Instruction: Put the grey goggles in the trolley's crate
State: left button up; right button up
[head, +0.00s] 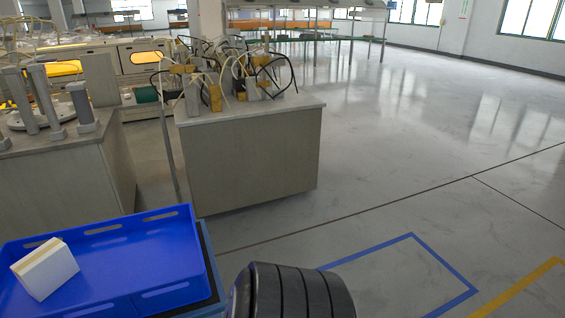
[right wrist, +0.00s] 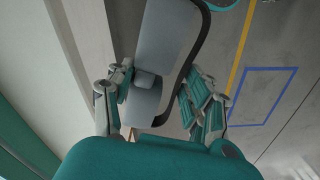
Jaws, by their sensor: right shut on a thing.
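The grey goggles (right wrist: 168,48) show in the right wrist view, a pale grey lens with a dark rim along one side. My right gripper (right wrist: 155,88) is shut on them, with one teal finger on each side. The part of the goggles nearest the palm is partly hidden by the gripper. The trolley's blue crate (head: 128,240) is at the lower left of the head view, cut off by the picture edge. Neither the goggles nor my right gripper shows in the head view. My left gripper is in no view.
A white box (head: 45,270) lies in the crate's left part; the crate's right part is bare. A cabinet (head: 250,160) with wired devices on top stands behind the crate. Another bench (head: 60,180) stands at the left. The floor (head: 400,150) to the right is open.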

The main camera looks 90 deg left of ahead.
aim_at(139, 261)
jog(key=u, duration=4.1)
jog(key=i+l+u, duration=0.65)
jog(key=i+l, duration=0.15)
jog(key=l, duration=0.25)
